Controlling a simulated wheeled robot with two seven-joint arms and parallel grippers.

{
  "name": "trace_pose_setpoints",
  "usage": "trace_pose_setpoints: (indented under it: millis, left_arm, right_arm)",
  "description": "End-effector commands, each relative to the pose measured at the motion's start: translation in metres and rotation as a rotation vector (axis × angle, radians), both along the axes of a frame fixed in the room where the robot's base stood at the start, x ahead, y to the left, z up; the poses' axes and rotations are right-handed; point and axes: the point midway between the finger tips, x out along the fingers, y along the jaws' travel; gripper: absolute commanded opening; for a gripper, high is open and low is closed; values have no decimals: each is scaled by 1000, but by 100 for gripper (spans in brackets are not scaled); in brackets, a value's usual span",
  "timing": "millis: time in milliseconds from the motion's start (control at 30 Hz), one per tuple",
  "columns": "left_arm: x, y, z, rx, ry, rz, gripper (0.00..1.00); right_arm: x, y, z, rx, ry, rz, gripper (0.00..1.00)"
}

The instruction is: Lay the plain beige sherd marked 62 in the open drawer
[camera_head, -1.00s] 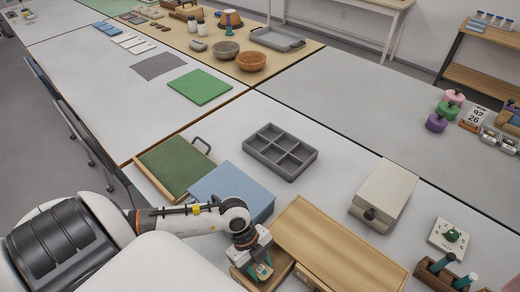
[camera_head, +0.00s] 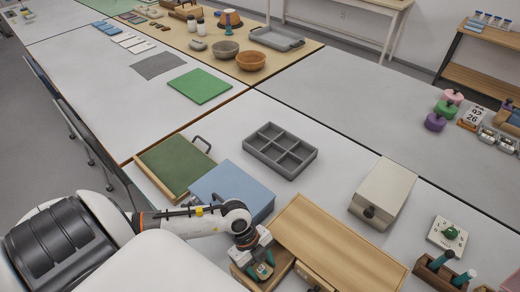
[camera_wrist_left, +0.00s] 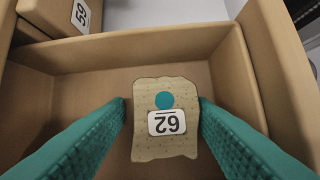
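The plain beige sherd marked 62 (camera_wrist_left: 165,142) lies flat in the open wooden drawer (camera_wrist_left: 80,88) in the left wrist view. It has a rough outline, a teal dot and a white label that reads upside down. My left gripper (camera_wrist_left: 162,100) is low in the drawer, with one teal finger on each side of the sherd. A narrow gap shows at the left finger; the right fingertip is very close to the sherd's edge. In the head view my left gripper (camera_head: 262,270) is over the drawer (camera_head: 243,272) and hides the sherd.
The wooden cabinet (camera_head: 340,240) stands right of the drawer. A front labelled 59 (camera_wrist_left: 80,14) is beside it in the wrist view. A blue box (camera_head: 232,183), a green-lined tray (camera_head: 175,165), a grey divided tray (camera_head: 281,150) and a beige box (camera_head: 384,192) stand around.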

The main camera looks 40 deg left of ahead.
Motion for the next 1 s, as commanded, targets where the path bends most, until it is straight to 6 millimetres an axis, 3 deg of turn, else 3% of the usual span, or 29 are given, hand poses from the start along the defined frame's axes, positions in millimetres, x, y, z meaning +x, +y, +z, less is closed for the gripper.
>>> trace_pose_setpoints:
  millis: [33,333,467,800,1000]
  left_arm:
    - [-11,0,-15,9,27,-1,49]
    - [-11,0,-6,8,25,-3,49]
    - [-8,9,13,11,24,-1,49]
    - [-2,42,84,10,19,-1,49]
    - [-1,51,106,7,19,-1,49]
  right_arm:
    - [0,0,-4,0,0,0,38]
    - [0,-1,-2,-1,1,1,38]
    - [-1,-1,-4,-2,2,2,38]
    - [-1,-4,-9,-6,2,2,38]
    - [-1,-4,-11,-6,2,2,38]
